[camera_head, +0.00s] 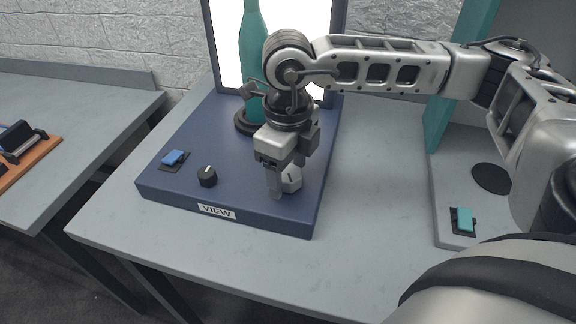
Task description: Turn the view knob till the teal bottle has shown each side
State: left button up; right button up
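The teal bottle (252,45) stands upright on a dark round spindle (243,122) at the back of a blue box (190,197), before a bright white panel. My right arm hides part of the bottle's lower half. A "VIEW" label (217,211) is on the box's front edge. A black knob (207,176) and a pale grey knob (292,179) are on the box top. My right gripper (276,190) points down at the pale knob, with one finger just left of it. The other finger is not clear, so I cannot tell whether it grips the knob. My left gripper is not in view.
A blue switch (173,158) sits at the box's left. A grey unit with a teal switch (465,219) and a dark disc (491,178) stands at the right. The table (240,265) is clear before the box. Another table (75,125) is at the left.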

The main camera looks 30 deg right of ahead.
jog(key=c, duration=0.9)
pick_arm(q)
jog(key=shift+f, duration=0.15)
